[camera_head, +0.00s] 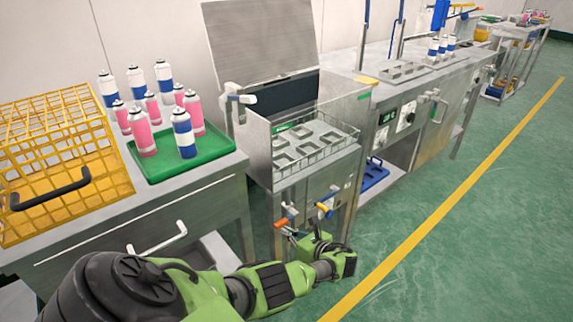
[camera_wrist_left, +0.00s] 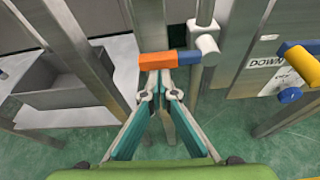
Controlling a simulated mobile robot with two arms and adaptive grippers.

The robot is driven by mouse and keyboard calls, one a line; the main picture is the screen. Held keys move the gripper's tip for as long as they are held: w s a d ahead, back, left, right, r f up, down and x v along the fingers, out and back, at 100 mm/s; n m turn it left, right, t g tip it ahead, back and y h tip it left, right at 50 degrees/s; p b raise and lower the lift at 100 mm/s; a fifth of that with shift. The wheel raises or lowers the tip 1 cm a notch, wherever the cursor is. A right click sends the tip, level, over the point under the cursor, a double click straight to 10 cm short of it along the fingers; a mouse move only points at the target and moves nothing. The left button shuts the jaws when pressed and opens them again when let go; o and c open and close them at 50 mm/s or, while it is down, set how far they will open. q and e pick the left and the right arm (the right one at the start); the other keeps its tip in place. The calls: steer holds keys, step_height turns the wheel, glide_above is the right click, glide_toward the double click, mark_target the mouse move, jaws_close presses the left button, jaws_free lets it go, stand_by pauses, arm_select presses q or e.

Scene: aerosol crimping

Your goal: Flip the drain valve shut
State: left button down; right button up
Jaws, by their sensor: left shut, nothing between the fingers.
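A valve with an orange-and-blue lever (camera_head: 281,222) is on the front of the steel tank (camera_head: 300,185). In the left wrist view the orange lever end (camera_wrist_left: 157,61) lies crosswise just beyond my fingertips, with its blue part (camera_wrist_left: 187,58) to the right, joining a pale pipe fitting (camera_wrist_left: 205,45). My left gripper (camera_head: 289,232) is at the tank's front, close to the lever. In the left wrist view its fingers (camera_wrist_left: 160,84) converge, shut and empty. They look close to or touching the lever; I cannot tell which. A second valve with a yellow-and-blue handle (camera_head: 324,210) is to the right.
The tank has a raised lid (camera_head: 262,40) and a wire basket (camera_head: 325,140). To the left, a green tray (camera_head: 215,150) holds pink and blue cans beside a yellow crate (camera_head: 55,125). Steel legs stand close around the valves. Open green floor (camera_head: 470,230) lies to the right.

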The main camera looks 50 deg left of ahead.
arm_select(q)
steer(key=shift+r, duration=0.1)
steer(key=v, duration=1.2)
